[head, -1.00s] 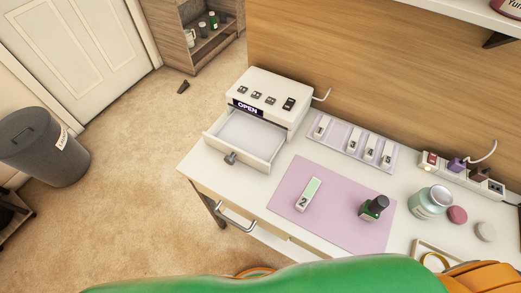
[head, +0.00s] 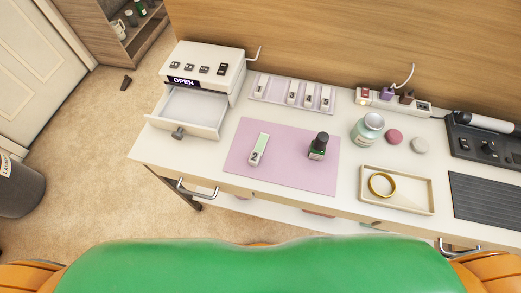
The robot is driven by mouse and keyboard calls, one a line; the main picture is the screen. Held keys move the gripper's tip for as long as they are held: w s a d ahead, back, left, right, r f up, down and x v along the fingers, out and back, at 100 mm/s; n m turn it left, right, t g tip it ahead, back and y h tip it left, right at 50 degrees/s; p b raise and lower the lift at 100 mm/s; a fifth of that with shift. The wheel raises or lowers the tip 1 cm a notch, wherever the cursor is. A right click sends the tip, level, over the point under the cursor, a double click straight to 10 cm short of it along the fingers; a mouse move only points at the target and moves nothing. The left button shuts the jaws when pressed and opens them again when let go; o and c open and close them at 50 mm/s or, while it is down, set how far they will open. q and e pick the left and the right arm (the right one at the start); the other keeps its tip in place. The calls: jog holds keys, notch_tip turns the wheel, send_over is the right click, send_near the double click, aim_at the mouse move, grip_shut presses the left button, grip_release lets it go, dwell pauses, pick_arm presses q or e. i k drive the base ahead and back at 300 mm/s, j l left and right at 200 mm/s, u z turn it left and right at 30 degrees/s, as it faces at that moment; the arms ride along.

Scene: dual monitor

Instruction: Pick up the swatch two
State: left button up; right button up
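Swatch two (head: 259,149) is a small white strip with a pale green upper part and the number 2. Several similar white swatches sit in a pale tray (head: 273,94) behind the mat. Neither gripper shows in the head view.
A white box (head: 206,59) reading OPEN has its drawer (head: 190,112) pulled out. A jar (head: 367,128), a power strip (head: 393,102), a shallow tray (head: 405,204) with a gold ring (head: 382,185) and dark equipment (head: 487,142) stand to the right.

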aim_at(256, 155)
jog(key=j+z, duration=0.45)
jog(key=k+j+z, duration=0.1)
jog(key=j+z, duration=0.35)
jog(key=k+j+z, duration=0.15)
jog(key=j+z, duration=0.3)
jog(key=k+j+z, duration=0.15)
jog(key=z, duration=0.3)
jog(key=k+j+z, duration=0.3)
jog(key=z, duration=0.15)
jog(key=j, duration=0.1)
